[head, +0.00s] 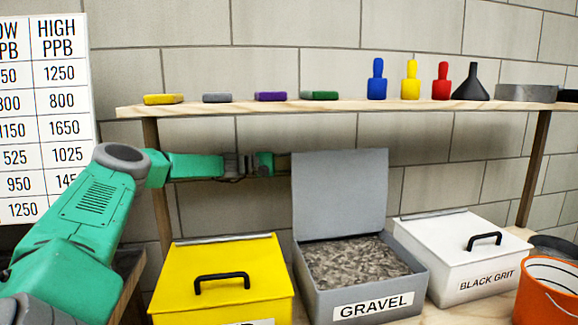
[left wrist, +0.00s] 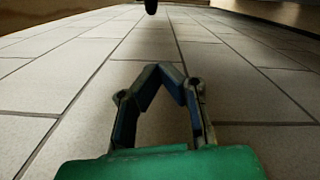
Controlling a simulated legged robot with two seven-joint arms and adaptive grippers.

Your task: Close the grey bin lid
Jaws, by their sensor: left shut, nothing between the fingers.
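The grey bin (head: 363,291) labelled GRAVEL stands in the middle of the lower bench in the head view. Its grey lid (head: 341,193) is up, standing nearly vertical at the back of the bin. Grey gravel (head: 355,261) shows inside. My left arm reaches in from the left, and its gripper end is at the left edge of the raised lid, near its top; the lid seems to hide the fingertips. In the left wrist view my left gripper (left wrist: 165,72) is shut, its fingertips together and empty. My right gripper is in neither view.
A yellow bin (head: 220,286) with a black handle stands left of the grey bin, lid down. A white BLACK GRIT bin (head: 463,259) stands right, lid down. An orange bucket (head: 547,293) is at the far right. A wooden shelf (head: 340,107) with small items runs above.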

